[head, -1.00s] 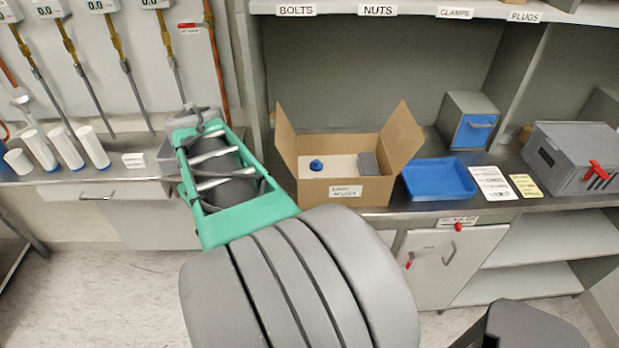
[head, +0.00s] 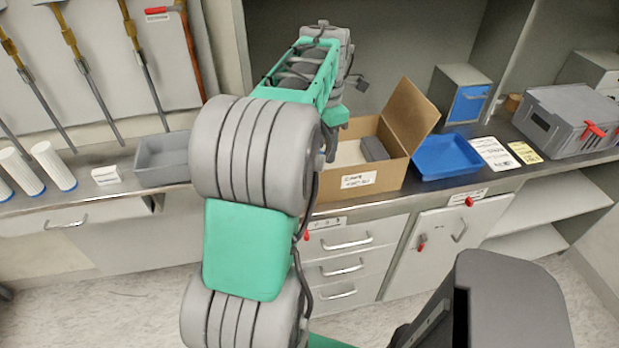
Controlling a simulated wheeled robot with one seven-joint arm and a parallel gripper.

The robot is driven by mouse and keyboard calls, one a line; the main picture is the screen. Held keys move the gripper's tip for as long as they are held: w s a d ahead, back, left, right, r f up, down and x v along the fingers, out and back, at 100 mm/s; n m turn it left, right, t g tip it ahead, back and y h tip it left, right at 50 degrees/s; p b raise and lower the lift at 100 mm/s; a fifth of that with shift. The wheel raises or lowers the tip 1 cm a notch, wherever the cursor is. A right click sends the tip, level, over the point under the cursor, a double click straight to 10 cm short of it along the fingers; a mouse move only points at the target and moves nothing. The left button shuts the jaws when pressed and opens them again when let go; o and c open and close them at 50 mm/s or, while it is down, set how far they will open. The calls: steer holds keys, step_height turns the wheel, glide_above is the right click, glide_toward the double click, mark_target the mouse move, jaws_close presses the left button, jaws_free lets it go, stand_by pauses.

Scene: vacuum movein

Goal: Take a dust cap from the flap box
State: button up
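The flap box (head: 392,180) is an open brown cardboard box on the metal counter, partly behind my arm. Its right flap (head: 412,112) stands up and leans outward; the left flap is hidden. Inside I see a pale floor (head: 349,153) and a dark grey block (head: 374,148) at the right. No dust cap shows now; the left part of the box is behind my arm. My arm reaches up and over the box's left side. My gripper cannot be made out; its fingers are hidden behind the arm links.
A blue tray (head: 447,157) stands right of the box, with printed sheets (head: 491,153) and a grey case (head: 575,124) beyond. A grey bin (head: 161,158) and white cylinders (head: 52,166) stand at the left. A blue-fronted box (head: 467,103) is behind the tray.

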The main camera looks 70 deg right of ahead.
step_height(320, 180, down, 7)
steer(key=shift+r+p, duration=0.1)
steer(key=shift+p, duration=0.3)
jaws_close()
stand_by(0.4)
